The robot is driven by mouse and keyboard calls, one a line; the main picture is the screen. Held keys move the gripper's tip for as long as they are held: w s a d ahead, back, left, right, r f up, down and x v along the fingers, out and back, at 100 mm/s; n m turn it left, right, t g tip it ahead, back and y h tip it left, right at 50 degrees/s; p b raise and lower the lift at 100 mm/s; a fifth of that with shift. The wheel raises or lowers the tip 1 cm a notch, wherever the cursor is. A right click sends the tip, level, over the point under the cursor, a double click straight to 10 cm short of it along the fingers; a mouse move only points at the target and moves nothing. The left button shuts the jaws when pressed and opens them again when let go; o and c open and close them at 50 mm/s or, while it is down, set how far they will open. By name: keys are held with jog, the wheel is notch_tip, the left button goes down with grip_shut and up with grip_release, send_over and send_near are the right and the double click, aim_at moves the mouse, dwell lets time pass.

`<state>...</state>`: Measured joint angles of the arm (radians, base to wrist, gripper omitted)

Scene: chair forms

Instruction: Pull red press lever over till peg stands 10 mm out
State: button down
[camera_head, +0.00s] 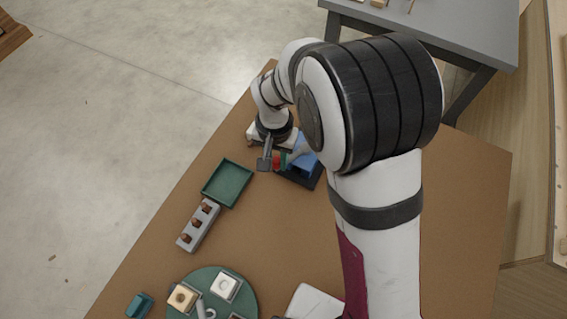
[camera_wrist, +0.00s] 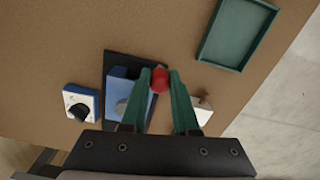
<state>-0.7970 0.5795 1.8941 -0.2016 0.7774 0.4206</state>
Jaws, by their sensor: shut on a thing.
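The red knob (camera_wrist: 160,80) of the press lever sits between the two green fingers of my gripper (camera_wrist: 160,84) in the wrist view, and the gripper is shut on it. In the head view the red knob (camera_head: 276,162) shows just left of the blue press (camera_head: 305,168). The press body (camera_wrist: 122,88) stands on a dark base plate (camera_wrist: 118,60). A grey round part shows on the press, partly behind a finger. My arm and fingers hide much of the lever and press. I cannot make out the peg or how far it stands out.
A green tray (camera_head: 246,172) lies left of the press, and a grey block (camera_head: 186,239) with brown pieces is nearer. A round green plate (camera_head: 250,290) holds parts. A white-and-blue box (camera_wrist: 91,96) with a black knob stands beside the press. Bare tabletop lies between tray and press.

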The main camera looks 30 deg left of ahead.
jog(key=w+a+m, duration=0.1)
jog(key=m, duration=0.1)
jog(key=w+a+m, duration=0.1)
jog(key=a+m, duration=0.1)
jog(key=shift+w+m, duration=0.1)
jog(key=shift+m, duration=0.2)
jog(key=shift+w+a+m, duration=0.45)
jog(key=shift+w+m, duration=0.2)
jog(key=shift+m, duration=0.35)
jog(key=shift+w+a+r+m, duration=0.1)
jog(key=shift+w+a+m, duration=0.2)
jog(key=shift+w+m, duration=0.5)
jog(key=c, duration=0.7)
grip_release()
jog(key=shift+s, duration=0.1)
notch_tip(320, 180, up, 16)
jog(key=shift+f, duration=0.15)
